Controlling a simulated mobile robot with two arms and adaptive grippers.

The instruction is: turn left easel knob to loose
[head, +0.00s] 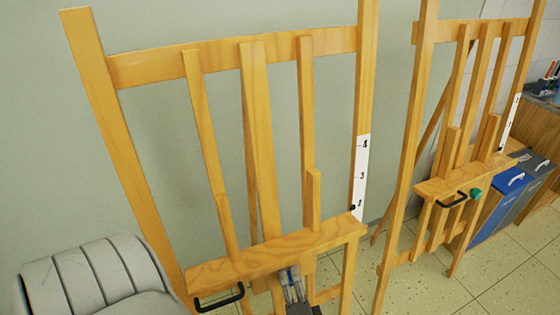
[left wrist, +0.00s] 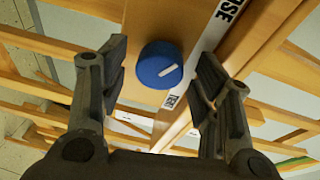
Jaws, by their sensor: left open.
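The left easel (head: 280,248) is a wooden frame filling the middle of the head view. Its blue round knob (left wrist: 155,62) shows in the left wrist view, with a short white mark on its face toward the right. My left gripper (head: 292,278) is at the easel's lower crossbar in the head view, where the knob is hidden. In the left wrist view its two dark fingers (left wrist: 162,70) stand open on either side of the knob, with gaps visible between. My right gripper is in neither view.
A black handle (head: 218,298) sticks out under the left easel's crossbar. A second easel (head: 465,172) with a green knob (head: 476,194) stands to the right. Blue bins (head: 500,208) stand beyond it. A numbered white strip (head: 361,170) runs along the left easel's right post.

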